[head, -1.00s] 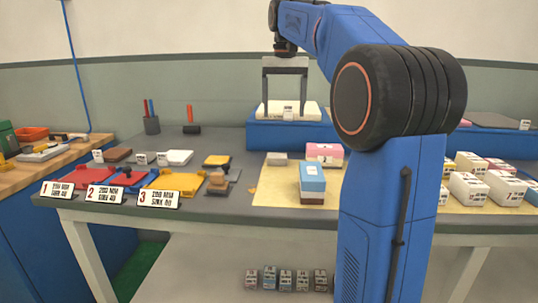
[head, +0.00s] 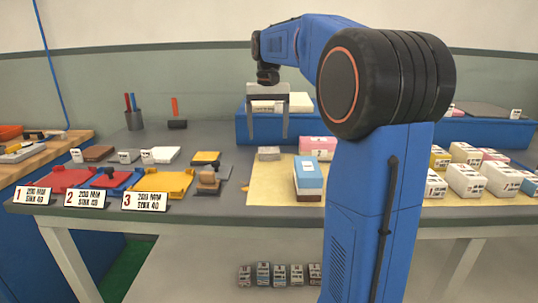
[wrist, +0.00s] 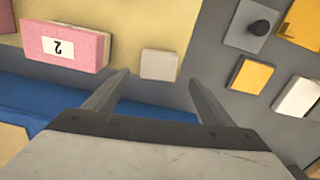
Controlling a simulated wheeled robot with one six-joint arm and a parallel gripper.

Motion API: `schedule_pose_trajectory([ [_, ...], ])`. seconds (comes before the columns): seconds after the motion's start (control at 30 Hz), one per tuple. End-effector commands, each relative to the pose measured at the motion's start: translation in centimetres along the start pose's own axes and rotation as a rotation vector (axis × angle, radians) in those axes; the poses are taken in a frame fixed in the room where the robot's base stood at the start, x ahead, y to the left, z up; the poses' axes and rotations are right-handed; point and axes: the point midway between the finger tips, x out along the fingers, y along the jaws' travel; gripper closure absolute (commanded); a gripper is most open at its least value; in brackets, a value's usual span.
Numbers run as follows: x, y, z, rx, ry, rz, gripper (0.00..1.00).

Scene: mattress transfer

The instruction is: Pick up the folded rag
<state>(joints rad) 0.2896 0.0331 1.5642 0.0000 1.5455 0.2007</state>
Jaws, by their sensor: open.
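A small, pale grey, squarish block, which I take to be the folded rag (head: 268,153), lies flat at the back left edge of the yellow mat (head: 262,190). In the wrist view the rag (wrist: 159,64) appears just beyond and between my fingertips. My gripper (head: 268,133) is open, pointing down above and apart from the rag, with nothing between its fingers. The gripper also shows in the wrist view (wrist: 158,78). The rag is fully visible in both views.
A pink box (head: 317,147) stands right of the rag, and a blue-topped box (head: 308,174) stands in front. A stamp (head: 208,180) and a yellow block (head: 206,158) lie to the left. A blue bin (head: 243,128) is behind. Bare grey table lies just left of the rag.

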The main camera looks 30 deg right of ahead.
Motion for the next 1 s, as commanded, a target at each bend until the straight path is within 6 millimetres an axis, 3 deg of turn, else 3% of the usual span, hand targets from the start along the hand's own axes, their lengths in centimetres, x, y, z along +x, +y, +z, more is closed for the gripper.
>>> schedule_pose_trajectory([
  [0.27, 1.8, 0.1, 0.2, 0.000, 0.000, 0.000, 0.23],
  [0.6, 5.8, 0.3, 0.6, 0.000, 0.000, 0.000, 0.23],
  [0.9, 6.3, 0.3, 0.6, 0.000, 0.001, 0.000, 0.23],
  [0.93, 6.3, 0.3, 0.6, 0.000, 0.001, 0.000, 0.26],
  [1.0, 6.3, 0.3, 0.6, 0.000, 0.001, 0.000, 0.43],
])
